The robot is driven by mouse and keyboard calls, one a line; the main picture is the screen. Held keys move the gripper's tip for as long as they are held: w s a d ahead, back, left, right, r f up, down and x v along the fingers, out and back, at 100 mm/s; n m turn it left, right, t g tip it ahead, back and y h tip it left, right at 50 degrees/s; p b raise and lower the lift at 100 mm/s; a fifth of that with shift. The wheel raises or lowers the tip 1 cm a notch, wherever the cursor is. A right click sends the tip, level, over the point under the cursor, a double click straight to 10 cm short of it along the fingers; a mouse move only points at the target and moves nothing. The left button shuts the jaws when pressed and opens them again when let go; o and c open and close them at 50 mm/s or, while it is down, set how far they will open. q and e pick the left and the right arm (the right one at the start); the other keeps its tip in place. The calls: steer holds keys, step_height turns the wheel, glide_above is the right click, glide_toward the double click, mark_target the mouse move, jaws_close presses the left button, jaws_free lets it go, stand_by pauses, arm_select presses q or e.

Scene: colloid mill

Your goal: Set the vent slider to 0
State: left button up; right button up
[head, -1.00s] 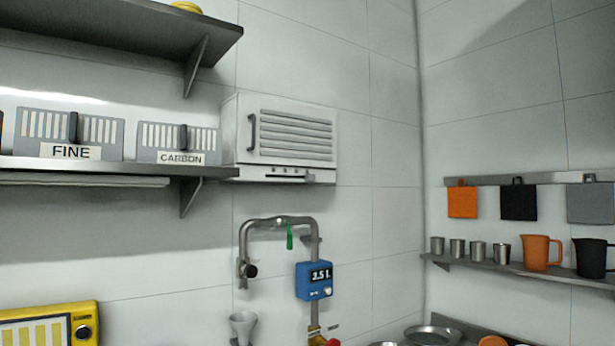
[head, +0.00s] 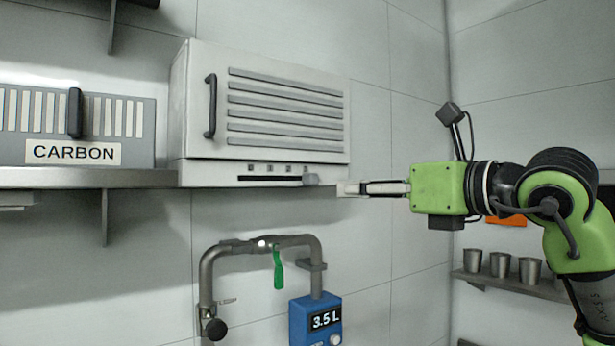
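The vent unit (head: 270,110) is a white wall box with a louvred front and a dark handle on its left. Along its bottom strip runs a dark slot with small marks above it, too small to read. The grey slider knob (head: 311,179) sits at the right end of this slot. My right gripper (head: 343,189) comes in from the right, its fingertips just right of the knob and slightly lower, seemingly apart from it. I see its fingers from the side, so their opening is hidden. My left gripper is not in view.
A shelf (head: 90,178) with a CARBON filter (head: 75,128) adjoins the vent on the left. Metal cups (head: 500,264) stand on the right shelf.

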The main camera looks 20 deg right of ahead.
steer(key=r, duration=0.1)
steer(key=p, duration=0.3)
glide_toward(315, 178)
steer(key=a, duration=0.1)
steer(key=shift+t+h, duration=0.3)
steer(key=shift+t, duration=0.1)
steer(key=p+x, duration=0.1)
steer(key=x, duration=0.3)
steer(key=p+x, duration=0.2)
steer(key=x, duration=0.2)
steer(key=shift+w+d+f, duration=0.15)
steer(key=shift+w+d, duration=0.05)
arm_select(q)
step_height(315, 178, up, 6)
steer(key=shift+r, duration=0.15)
arm_select(e)
steer(key=shift+w+f, duration=0.1)
steer(key=shift+w, duration=0.1)
steer(key=shift+c, duration=0.3)
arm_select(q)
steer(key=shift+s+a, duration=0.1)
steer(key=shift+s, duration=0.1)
arm_select(e)
steer(key=shift+s, duration=0.1)
jaws_close()
